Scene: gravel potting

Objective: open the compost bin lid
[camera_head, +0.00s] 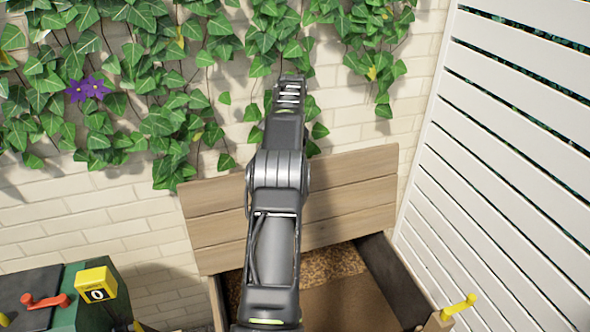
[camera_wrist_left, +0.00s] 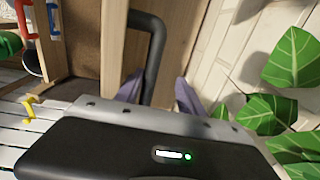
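The wooden compost bin lid (camera_head: 350,190) stands raised and tilted back near the brick wall. The bin (camera_head: 385,270) below is open, with mottled brown material visible inside. My arm in the middle of the head view reaches over the bin and covers part of the lid; its fingertips are not clear there. In the left wrist view, a dark bent bar (camera_wrist_left: 152,50), which looks like a handle, runs beside the wood. My left gripper (camera_wrist_left: 157,90) has its two grey fingers apart, one on each side of the bar's lower end. I cannot tell whether they touch it. My right gripper is out of view.
Ivy (camera_head: 175,110) hangs on the brick wall behind the lid. A white slatted fence (camera_head: 510,160) stands on the right. A yellow hook (camera_head: 459,306) sits near the bin's right side.

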